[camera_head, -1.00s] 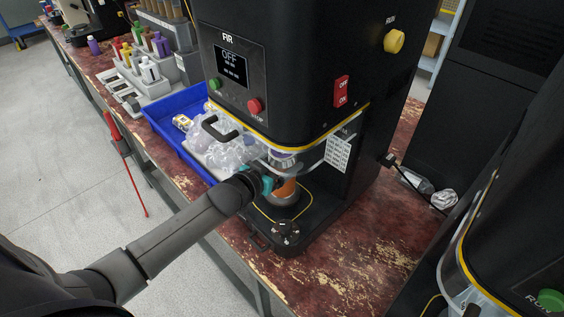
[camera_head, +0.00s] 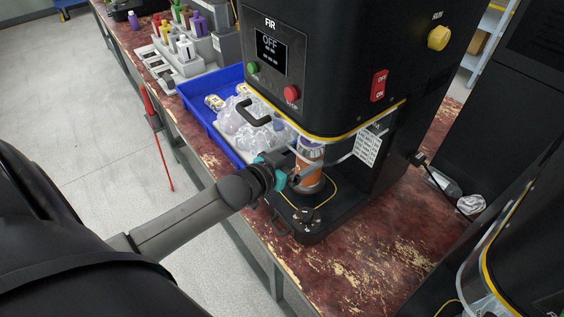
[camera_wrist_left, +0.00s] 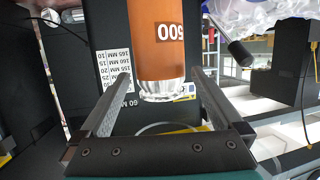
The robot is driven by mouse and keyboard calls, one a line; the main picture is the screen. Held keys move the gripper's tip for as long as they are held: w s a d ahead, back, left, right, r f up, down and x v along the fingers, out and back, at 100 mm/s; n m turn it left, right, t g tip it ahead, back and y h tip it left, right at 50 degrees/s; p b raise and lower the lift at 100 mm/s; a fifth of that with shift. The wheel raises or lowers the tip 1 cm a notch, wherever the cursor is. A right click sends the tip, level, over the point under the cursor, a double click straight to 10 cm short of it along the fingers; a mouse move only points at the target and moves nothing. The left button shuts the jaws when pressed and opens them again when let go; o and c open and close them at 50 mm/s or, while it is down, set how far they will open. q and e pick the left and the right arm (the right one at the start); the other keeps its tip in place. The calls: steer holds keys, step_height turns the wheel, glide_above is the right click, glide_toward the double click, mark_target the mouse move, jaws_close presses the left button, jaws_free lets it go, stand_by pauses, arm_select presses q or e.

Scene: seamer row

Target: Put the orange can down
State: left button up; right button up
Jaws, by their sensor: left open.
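The orange can (camera_head: 309,172) stands upright on the black base of the seamer (camera_head: 330,220), under its head. Its silvery top shows below the yellow-edged rim. In the left wrist view the orange can (camera_wrist_left: 157,45) shows with upside-down "500" lettering and a clear, shiny end. My left gripper (camera_head: 287,175) is just left of the can in the head view. In the wrist view its two fingers (camera_wrist_left: 160,95) are spread wide, with gaps between them and the can. My right gripper is not in view.
A blue tray (camera_head: 188,95) with clear bagged items stands left of the seamer. Another machine (camera_head: 510,240) stands at right. The worn red bench top (camera_head: 370,255) is clear in front.

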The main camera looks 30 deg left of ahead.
arm_select(q)
steer(key=d+p+v, duration=0.1)
steer(key=v, duration=0.6)
steer(key=shift+a, duration=0.5)
steer(key=shift+s, duration=0.2)
steer(key=s+a+f+n+g+y, duration=0.1)
steer(key=s+f+g, duration=0.3)
steer(key=f, duration=0.8)
steer(key=s+a+f+g+y, duration=0.1)
steer(key=s+f+g+y, duration=0.1)
steer(key=s+f, duration=0.8)
steer(key=s+d+f+m+g, duration=0.1)
steer(key=s+d+f+g, duration=0.2)
steer(key=s+f, duration=0.6)
steer(key=s+d+f+m+g+h, duration=0.1)
steer(key=s+d+f+g, duration=0.3)
steer(key=s+f, duration=0.5)
steer(key=s+d, duration=0.2)
steer(key=s, duration=0.1)
steer(key=shift+s, duration=0.3)
steer(key=shift+f, duration=0.15)
